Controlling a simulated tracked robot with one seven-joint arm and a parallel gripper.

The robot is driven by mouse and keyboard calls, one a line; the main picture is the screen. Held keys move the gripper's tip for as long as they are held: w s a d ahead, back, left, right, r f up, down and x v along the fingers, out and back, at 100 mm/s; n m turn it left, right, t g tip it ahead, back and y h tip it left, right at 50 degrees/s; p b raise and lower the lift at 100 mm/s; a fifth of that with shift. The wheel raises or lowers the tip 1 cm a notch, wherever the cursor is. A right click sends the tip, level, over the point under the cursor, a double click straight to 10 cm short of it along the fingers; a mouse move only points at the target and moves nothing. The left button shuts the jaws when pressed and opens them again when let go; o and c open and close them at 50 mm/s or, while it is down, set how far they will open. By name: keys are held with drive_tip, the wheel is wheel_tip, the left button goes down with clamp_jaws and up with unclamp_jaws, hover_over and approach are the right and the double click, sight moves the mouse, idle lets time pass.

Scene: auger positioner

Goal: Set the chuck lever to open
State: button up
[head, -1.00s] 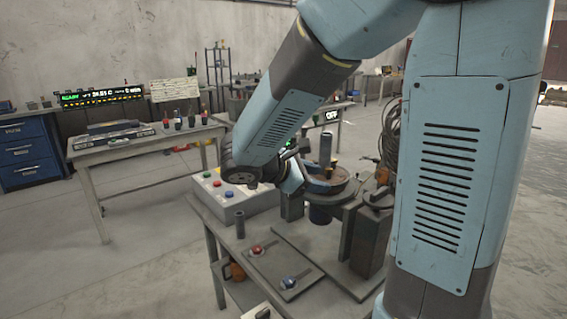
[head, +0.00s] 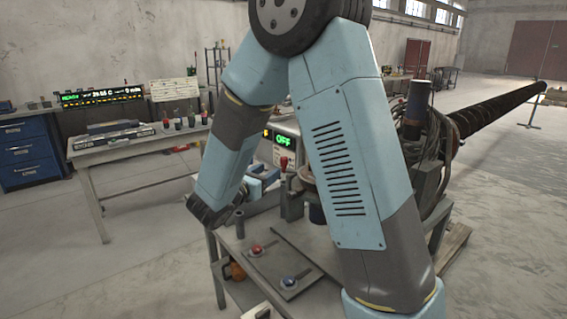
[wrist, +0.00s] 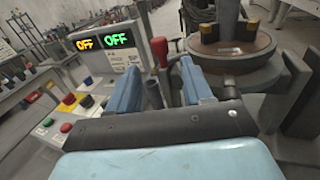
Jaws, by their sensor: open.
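A lever with a red knob (wrist: 159,48), which looks like the chuck lever, stands beside the round turntable-like chuck (wrist: 236,55). Its dark shaft shows between my fingers in the wrist view, and its position label cannot be read. The red knob also shows in the head view (head: 284,161). My gripper (wrist: 161,68) is open, its two blue fingers on either side of the lever's line. I cannot tell whether either finger touches it. In the head view my gripper is partly hidden by my arm.
A grey control box (wrist: 113,47) shows yellow and green "OFF" displays, with coloured buttons (wrist: 66,104) below it on the left. Red and blue levers (head: 257,250) sit on a plate on the workbench's front. A long dark auger (head: 497,108) extends right.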

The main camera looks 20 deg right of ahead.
sight(282, 163)
drive_tip(key=x, duration=1)
drive_tip(key=shift+s, duration=0.1)
clamp_jaws()
